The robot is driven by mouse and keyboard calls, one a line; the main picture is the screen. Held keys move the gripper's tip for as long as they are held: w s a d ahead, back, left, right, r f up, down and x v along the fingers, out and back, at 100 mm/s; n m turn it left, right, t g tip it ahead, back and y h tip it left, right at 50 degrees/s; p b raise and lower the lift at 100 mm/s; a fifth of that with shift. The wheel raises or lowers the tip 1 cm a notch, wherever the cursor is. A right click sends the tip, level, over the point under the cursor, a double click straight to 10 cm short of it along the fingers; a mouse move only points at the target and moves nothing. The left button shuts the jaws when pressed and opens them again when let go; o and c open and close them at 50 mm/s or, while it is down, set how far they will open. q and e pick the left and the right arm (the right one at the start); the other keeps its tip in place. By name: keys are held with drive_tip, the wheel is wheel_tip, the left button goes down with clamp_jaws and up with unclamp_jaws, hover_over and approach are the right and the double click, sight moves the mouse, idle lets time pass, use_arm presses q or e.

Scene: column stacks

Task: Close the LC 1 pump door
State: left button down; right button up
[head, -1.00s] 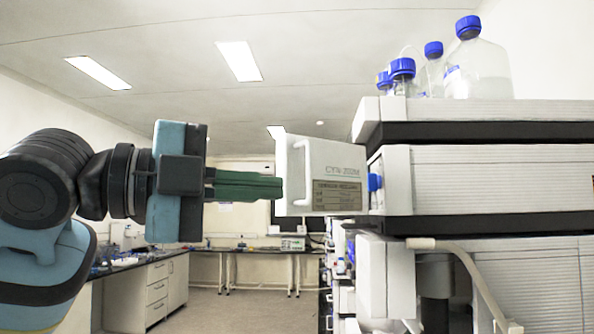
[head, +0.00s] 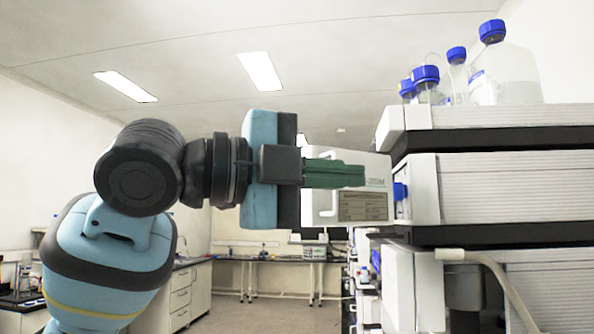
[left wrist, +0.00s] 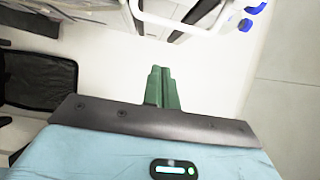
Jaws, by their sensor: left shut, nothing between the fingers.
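The white pump door (head: 376,209) stands out to the left from the front of the column stack, swung open, with its printed face and grey label toward me. A white handle (head: 328,211) is on its left side. My left gripper (head: 363,175) has its green fingers shut and empty. In the head view they overlap the upper part of the door; I cannot tell whether they touch it. In the left wrist view the fingers (left wrist: 161,72) point toward a white looped handle (left wrist: 180,28) with a gap showing. My right gripper is not in view.
The instrument stack (head: 500,187) fills the right side. Blue-capped bottles (head: 505,75) stand on top of it. A pale tube (head: 487,272) curves down its front. Benches (head: 275,257) are far behind. The space left of the door is taken by my arm.

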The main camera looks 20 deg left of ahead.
use_arm(q)
drive_tip(key=w+a, duration=0.2)
drive_tip(key=w, duration=0.1)
drive_tip(key=shift+a, duration=0.15)
drive_tip(key=shift+w+a+g, duration=0.1)
drive_tip(key=shift+a+g, duration=0.15)
drive_tip(key=shift+g, duration=0.05)
idle(0.3)
drive_tip(key=shift+w+a+m+h, duration=0.1)
drive_tip(key=shift+a+m+h, duration=0.15)
drive_tip(key=shift+m+h, duration=0.05)
drive_tip(key=shift+a+g, duration=0.15)
drive_tip(key=shift+g, duration=0.15)
